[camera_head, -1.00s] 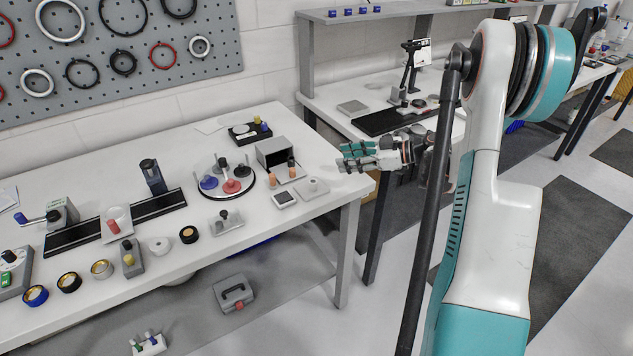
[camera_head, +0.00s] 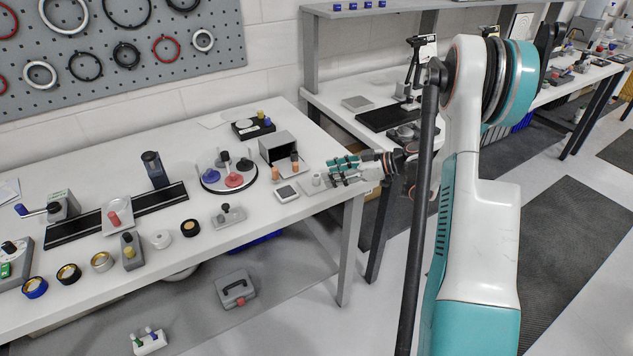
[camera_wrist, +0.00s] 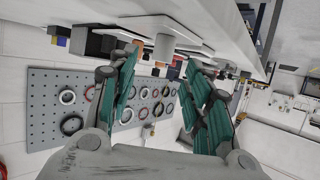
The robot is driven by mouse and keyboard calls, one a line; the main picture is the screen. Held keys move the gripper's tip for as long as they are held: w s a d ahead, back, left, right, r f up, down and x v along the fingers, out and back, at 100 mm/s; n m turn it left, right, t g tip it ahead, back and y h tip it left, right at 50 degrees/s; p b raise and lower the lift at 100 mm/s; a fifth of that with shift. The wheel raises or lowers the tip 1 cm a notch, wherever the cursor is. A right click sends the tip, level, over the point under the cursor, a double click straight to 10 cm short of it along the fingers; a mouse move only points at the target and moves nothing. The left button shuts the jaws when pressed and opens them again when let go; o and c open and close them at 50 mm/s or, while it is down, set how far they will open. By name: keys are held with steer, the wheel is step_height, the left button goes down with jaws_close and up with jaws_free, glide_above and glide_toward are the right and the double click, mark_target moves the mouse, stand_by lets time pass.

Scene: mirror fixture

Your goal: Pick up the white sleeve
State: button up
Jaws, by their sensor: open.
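The white sleeve (camera_head: 316,179) is a short upright white cylinder on a pale square plate near the right end of the workbench. In the wrist view the sleeve (camera_wrist: 164,46) hangs into the picture from the plate (camera_wrist: 125,22), since that view is turned over. My gripper (camera_head: 332,173) has teal-padded fingers and comes in from the right, low over the bench end. In the wrist view my gripper (camera_wrist: 162,58) is open and empty. The sleeve shows ahead, between the two fingertips. I cannot tell whether the fingertips have reached around it.
A grey open-fronted box (camera_head: 279,147) with orange-topped parts stands just behind the plate. A small white-framed device (camera_head: 287,193) lies to its left. A round dark tray (camera_head: 229,180) with colored pieces is further left. The bench's right edge lies under my gripper.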

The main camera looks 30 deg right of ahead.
mark_target(313, 176)
steer(key=b+x, duration=0.1)
steer(key=x, duration=0.3)
steer(key=shift+w+a+f, duration=0.1)
steer(key=shift+w+a, duration=0.05)
steer(key=shift+a, duration=0.15)
steer(key=c, duration=0.8)
